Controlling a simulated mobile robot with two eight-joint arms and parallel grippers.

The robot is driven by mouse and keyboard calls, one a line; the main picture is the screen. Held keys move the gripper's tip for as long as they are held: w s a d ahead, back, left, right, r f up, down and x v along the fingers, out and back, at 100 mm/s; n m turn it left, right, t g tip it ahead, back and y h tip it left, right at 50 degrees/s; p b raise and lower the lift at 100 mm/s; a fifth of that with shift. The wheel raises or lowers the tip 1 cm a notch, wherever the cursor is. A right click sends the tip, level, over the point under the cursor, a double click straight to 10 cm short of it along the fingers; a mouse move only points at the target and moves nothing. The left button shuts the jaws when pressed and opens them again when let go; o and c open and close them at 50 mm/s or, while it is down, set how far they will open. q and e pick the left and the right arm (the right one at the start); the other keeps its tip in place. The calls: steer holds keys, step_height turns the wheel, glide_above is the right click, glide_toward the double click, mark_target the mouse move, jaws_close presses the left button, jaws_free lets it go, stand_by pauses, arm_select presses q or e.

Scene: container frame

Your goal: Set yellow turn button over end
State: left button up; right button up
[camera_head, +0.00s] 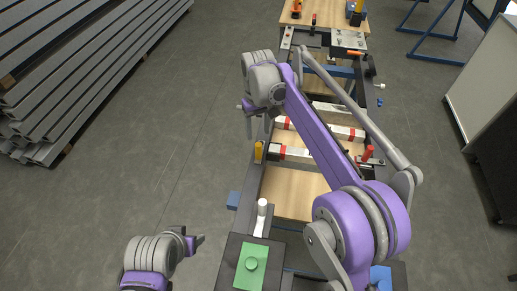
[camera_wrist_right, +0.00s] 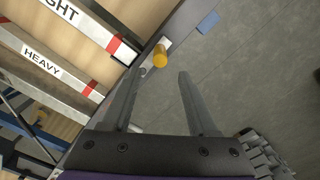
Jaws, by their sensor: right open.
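The yellow turn button (camera_head: 258,150) stands on the left rail of the frame, beside the end of a white bar. In the right wrist view it is a yellow cylinder (camera_wrist_right: 160,57), just beyond the gap between my fingertips and touching neither. My right gripper (camera_head: 247,117) is open and empty; in the head view it is above the left rail, farther back than the button. Its two fingers show spread in the wrist view (camera_wrist_right: 160,73). My left gripper (camera_head: 199,239) is at the lower left, away from the frame; its finger gap is not clear.
White bars with red bands (camera_head: 296,154) lie across the frame; one reads "HEAVY" (camera_wrist_right: 42,62). Grey planks (camera_head: 60,80) are stacked at left. Floor left of the frame is clear.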

mark_target(258, 150)
step_height(258, 150, down, 10)
steer(key=shift+f+b, duration=0.2)
steer(key=shift+b, duration=0.15)
jaws_close()
stand_by(1.5)
